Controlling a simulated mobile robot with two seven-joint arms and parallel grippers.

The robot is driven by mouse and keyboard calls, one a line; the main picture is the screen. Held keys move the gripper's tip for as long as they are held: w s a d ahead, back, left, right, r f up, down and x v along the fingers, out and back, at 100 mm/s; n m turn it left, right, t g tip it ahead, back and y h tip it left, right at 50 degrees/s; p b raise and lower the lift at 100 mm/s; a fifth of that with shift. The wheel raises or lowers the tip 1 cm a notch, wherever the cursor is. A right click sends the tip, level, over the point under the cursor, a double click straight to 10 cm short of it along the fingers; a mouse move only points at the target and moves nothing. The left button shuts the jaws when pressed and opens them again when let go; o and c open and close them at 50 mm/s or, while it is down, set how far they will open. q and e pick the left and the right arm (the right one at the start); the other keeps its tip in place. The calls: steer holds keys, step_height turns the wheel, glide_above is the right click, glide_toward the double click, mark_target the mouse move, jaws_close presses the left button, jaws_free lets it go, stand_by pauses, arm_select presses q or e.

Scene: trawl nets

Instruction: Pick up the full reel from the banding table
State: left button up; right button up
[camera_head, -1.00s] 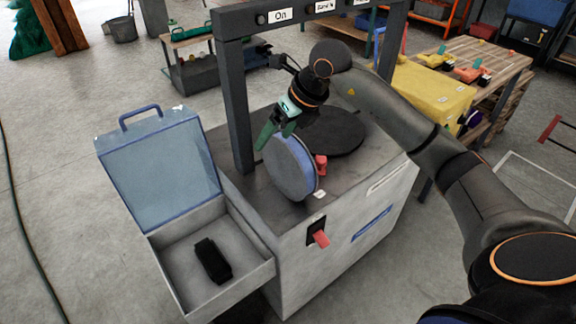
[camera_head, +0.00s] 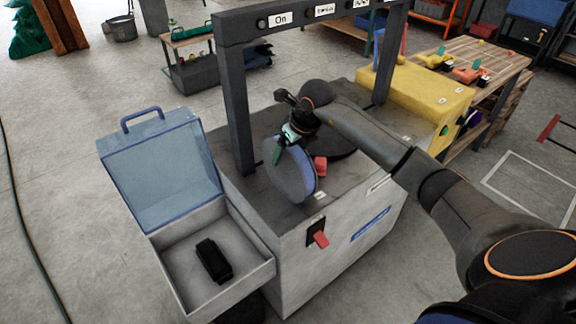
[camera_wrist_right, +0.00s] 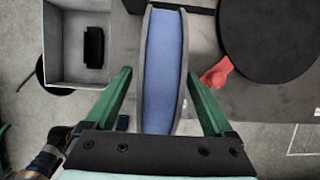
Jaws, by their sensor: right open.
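The full reel (camera_head: 304,169), with grey side discs and a blue wound band, stands on edge on the grey banding table (camera_head: 335,215). My right gripper (camera_head: 285,150) is at the reel's top in the head view, partly hidden by its own wrist. In the right wrist view, its green fingers (camera_wrist_right: 160,95) are open on either side of the reel (camera_wrist_right: 163,65), with a gap at each side. Both fingers point along the reel.
A dark round disc (camera_head: 330,138) lies behind the reel, and a red part (camera_head: 320,166) sits close beside it. A dark frame (camera_head: 235,100) rises over the table. An open lidded box (camera_head: 165,262) with a black block (camera_head: 214,260) adjoins the table's left side.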

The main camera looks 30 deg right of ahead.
steer(key=shift+x, duration=0.85)
steer(key=shift+c, duration=0.3)
jaws_close()
steer(key=shift+w+r, duration=0.15)
steer(key=shift+r, duration=0.05)
